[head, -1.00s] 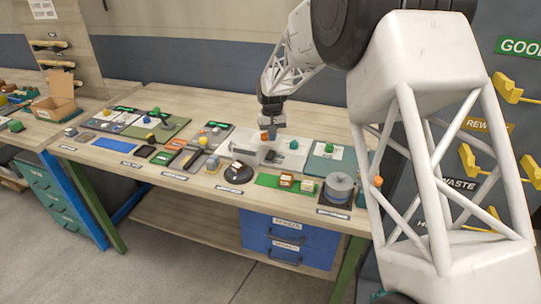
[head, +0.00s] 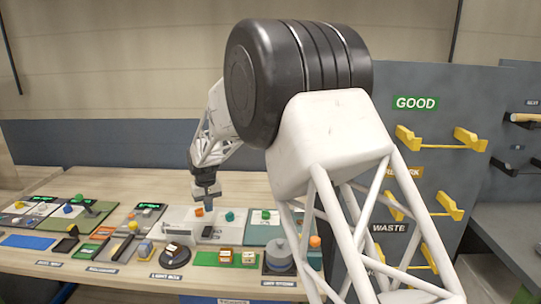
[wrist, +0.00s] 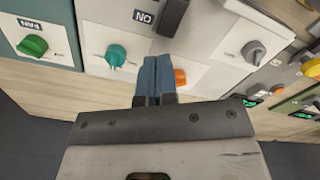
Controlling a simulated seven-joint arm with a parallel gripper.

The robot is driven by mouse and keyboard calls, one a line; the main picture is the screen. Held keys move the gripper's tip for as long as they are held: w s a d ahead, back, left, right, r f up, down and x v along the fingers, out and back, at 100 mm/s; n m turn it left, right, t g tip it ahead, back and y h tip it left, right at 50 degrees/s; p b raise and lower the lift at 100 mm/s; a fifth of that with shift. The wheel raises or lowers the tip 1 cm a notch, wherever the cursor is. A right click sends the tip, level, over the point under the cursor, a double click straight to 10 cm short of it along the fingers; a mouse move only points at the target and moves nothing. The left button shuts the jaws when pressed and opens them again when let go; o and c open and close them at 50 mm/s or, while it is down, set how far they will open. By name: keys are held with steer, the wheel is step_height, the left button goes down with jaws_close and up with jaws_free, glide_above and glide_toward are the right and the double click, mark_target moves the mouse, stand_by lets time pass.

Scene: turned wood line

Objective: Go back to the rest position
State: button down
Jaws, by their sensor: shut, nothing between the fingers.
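My gripper (head: 206,192) hangs over the workbench (head: 130,187) in the head view, above the back part of a white control panel (head: 182,219). In the wrist view my gripper (wrist: 153,65) shows two blue fingers pressed together with nothing between them. The fingers overlap the panel in that picture, between a green knob (wrist: 116,55) and an orange knob (wrist: 180,77). I cannot tell whether they touch the panel.
A dark switch (wrist: 173,16) and a grey knob (wrist: 253,51) are near the fingers. A green mat with small blocks (head: 205,258) and a grey round stack (head: 279,254) lie in front. A grey board with yellow brackets (head: 440,140) stands right.

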steer(key=s+d+r+m, duration=0.1)
steer(key=s+d+r, duration=0.5)
steer(key=d, duration=0.4)
steer(key=s+d+r+m+t, duration=0.1)
steer(key=s+d+r, duration=0.4)
steer(key=s+d, duration=0.3)
steer(key=s+d+r+m, duration=0.1)
steer(key=s+d+r, duration=0.45)
steer(key=d, duration=0.55)
steer(key=s+d+m, duration=0.1)
steer(key=s+d, duration=0.4)
steer(key=s, duration=0.4)
steer(key=s+d+f+m+t, duration=0.1)
steer(key=s+d, duration=0.4)
steer(key=s, duration=0.5)
steer(key=s+d+f+m, duration=0.1)
steer(key=s+d, duration=0.5)
steer(key=s, duration=0.4)
steer(key=shift+s+t, duration=0.15)
steer(key=shift+t, duration=0.15)
steer(key=shift+a+r, duration=0.1)
